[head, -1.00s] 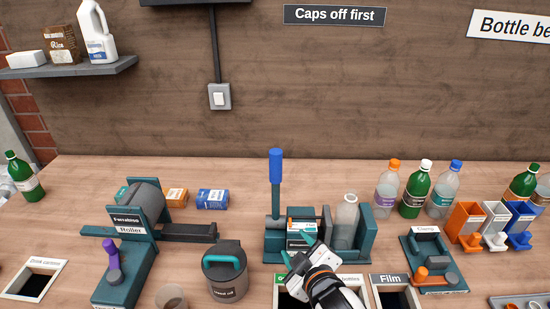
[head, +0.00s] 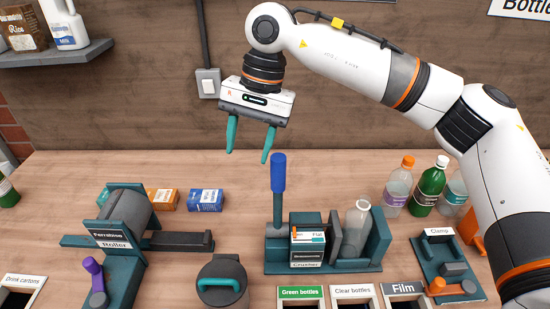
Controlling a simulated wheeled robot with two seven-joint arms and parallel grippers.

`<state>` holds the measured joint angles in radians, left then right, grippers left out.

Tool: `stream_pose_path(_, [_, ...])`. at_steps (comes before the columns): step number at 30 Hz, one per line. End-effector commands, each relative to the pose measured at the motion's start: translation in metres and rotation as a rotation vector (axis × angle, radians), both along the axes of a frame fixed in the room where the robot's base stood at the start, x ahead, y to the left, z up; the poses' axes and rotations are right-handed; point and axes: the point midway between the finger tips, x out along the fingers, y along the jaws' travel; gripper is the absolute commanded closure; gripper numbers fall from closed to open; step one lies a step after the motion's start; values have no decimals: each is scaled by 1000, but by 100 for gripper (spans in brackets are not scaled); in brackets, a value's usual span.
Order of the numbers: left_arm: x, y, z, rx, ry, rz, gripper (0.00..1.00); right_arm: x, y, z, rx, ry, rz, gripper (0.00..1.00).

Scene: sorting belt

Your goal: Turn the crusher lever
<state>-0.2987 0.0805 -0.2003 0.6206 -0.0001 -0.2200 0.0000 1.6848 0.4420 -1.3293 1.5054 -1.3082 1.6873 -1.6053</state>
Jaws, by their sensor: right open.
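The crusher (head: 307,264) is a teal frame on the table with a labelled block in it. Its lever (head: 278,185) stands upright at the left side, with a blue grip on top. A clear bottle (head: 356,228) stands in the crusher to the right of the block. My right gripper (head: 248,157) is open and empty, its two teal fingers pointing down. In the picture it is above and just left of the lever's blue grip, apart from it. My left gripper is not in view.
A roller device (head: 126,215) stands at the left and a lidded pot (head: 222,282) at the front. A clamp station (head: 442,264) and capped bottles (head: 424,190) are at the right. Labelled openings for green bottles (head: 300,292), clear bottles and film line the front edge.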

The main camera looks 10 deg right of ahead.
Motion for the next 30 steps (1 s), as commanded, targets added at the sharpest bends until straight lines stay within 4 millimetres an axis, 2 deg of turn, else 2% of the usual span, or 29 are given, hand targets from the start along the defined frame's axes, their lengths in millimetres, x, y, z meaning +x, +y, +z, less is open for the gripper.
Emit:
stream_pose_path(1, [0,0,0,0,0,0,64,7,-20,12,-82,-37,4,50])
stream_pose_path(3, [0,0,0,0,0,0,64,12,-40,23,-167,-62,11,50])
stream_pose_path(8, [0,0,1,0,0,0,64,15,-58,30,-241,-76,15,50])
stream_pose_path(14, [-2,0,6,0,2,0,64,14,-58,4,-240,-72,17,50])
stream_pose_path(24, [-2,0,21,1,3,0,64,13,-57,-61,-237,-72,16,50])
stream_pose_path(30, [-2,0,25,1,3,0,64,13,-57,-82,-236,-73,14,50])
